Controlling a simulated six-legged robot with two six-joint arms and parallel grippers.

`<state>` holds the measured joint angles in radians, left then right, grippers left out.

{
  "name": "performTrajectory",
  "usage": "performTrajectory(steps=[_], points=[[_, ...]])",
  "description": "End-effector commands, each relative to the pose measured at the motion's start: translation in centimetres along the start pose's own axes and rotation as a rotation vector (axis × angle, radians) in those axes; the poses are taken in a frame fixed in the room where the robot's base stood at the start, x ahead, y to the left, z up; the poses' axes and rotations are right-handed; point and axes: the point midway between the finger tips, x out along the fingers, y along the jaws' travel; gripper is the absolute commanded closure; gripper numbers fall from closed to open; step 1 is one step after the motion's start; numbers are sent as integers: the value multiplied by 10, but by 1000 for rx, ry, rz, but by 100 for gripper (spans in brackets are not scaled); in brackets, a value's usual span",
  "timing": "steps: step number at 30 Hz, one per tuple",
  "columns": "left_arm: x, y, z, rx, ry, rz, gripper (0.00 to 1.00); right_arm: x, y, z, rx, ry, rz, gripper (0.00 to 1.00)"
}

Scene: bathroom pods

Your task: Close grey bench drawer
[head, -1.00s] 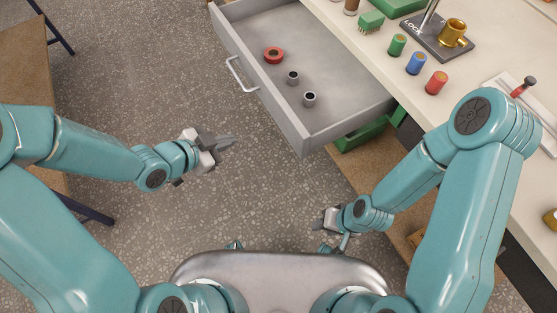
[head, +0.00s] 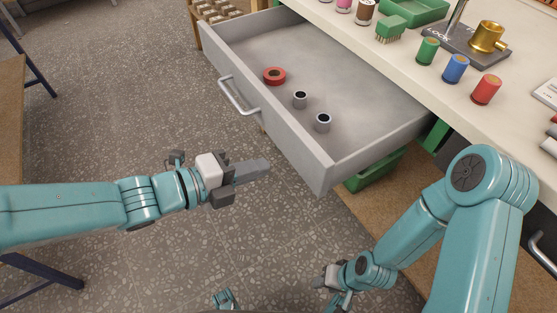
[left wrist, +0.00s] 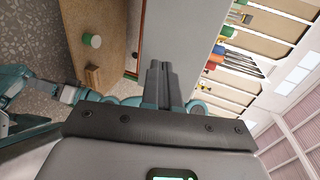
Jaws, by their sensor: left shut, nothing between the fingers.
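The grey bench drawer (head: 285,133) is pulled out from under the bench top in the head view. Its front panel with a light bar handle (head: 238,97) faces my left arm. Inside lie a red ring (head: 274,76) and two small grey cylinders (head: 300,99) (head: 322,122). My left gripper (head: 262,168) is shut and empty, in front of the drawer front, below the handle in the picture and apart from it. The left wrist view shows its closed fingers (left wrist: 158,82) against a grey surface. My right gripper (head: 325,279) is low near the bench; its finger opening is unclear.
The bench top (head: 470,105) carries green, blue and red cylinders (head: 456,69), a brush (head: 391,29) and a stand with a brass cup (head: 487,37). A green bin (head: 375,170) sits under the drawer.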

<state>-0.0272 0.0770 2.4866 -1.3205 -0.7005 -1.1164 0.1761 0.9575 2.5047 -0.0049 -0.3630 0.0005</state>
Motion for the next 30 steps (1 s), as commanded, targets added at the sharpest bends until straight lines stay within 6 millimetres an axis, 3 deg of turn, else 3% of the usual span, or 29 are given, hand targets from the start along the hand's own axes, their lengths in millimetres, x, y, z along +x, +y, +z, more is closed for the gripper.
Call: performTrajectory(steps=[3,9,25,30], points=[[25,0,-1,3,5,-1,100,10,4,0,0,0,0,60],[48,-9,1,1,3,-1,100,13,5,0,0,0,0,60],[55,-12,4,-1,0,0,100,14,5,0,0,0,0,60],[66,-15,3,1,3,-2,100,19,7,0,0,0,0,60]])
